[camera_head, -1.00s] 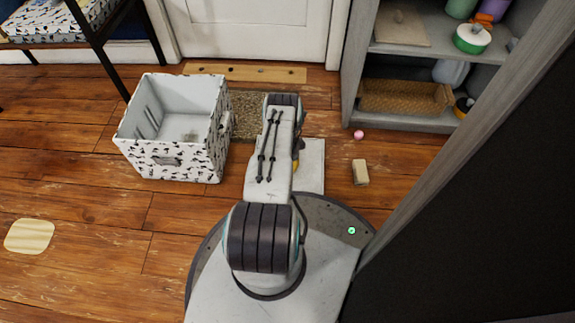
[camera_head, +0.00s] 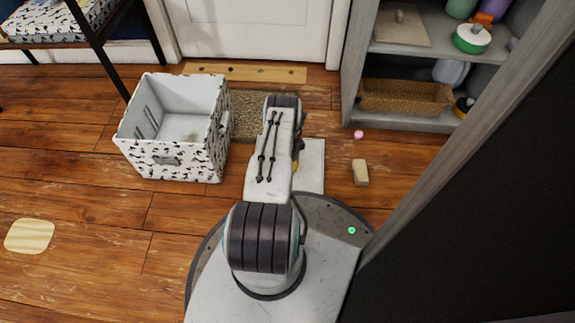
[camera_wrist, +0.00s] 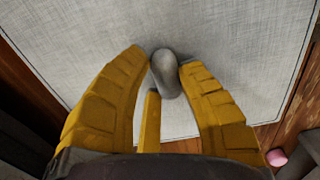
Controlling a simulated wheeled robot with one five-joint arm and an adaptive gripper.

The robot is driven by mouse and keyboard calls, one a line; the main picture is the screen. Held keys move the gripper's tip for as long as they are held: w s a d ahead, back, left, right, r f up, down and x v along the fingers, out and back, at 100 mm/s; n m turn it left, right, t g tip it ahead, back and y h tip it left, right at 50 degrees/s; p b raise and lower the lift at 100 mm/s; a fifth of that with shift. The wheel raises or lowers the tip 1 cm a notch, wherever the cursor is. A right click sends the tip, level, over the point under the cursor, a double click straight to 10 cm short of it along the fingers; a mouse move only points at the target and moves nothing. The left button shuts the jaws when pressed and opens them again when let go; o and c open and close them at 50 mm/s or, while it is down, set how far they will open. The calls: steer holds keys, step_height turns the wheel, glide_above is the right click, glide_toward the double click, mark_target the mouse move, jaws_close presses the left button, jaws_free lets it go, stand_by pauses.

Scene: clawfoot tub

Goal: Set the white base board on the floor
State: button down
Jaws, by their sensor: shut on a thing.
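The white base board (camera_wrist: 235,65) fills most of the wrist view, with a pale woven-looking surface and a grey rounded knob (camera_wrist: 166,80) standing on it. My gripper (camera_wrist: 166,60) is shut around this knob with its yellow fingers. In the head view the board (camera_head: 313,168) shows as a pale rectangle to the right of my arm, which hides its left part. I cannot tell whether its underside touches the floor (camera_head: 185,212) or hangs slightly above it.
A white patterned crate (camera_head: 165,162) stands to the left of my arm. A grey shelf unit (camera_head: 410,122) is at the right. A small pink ball (camera_head: 359,134) and a tan block (camera_head: 360,172) lie right of the board. A pale wooden piece (camera_head: 29,236) lies far left on otherwise open floor.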

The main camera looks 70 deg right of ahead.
steer(key=shift+f, duration=0.35)
stand_by(0.4)
steer(key=c, duration=0.9)
jaws_free()
steer(key=shift+o, duration=0.2)
steer(key=shift+r, duration=0.15)
steer(key=shift+r+p, duration=2.85)
steer(key=shift+r, duration=0.95)
steer(key=shift+a, duration=0.1)
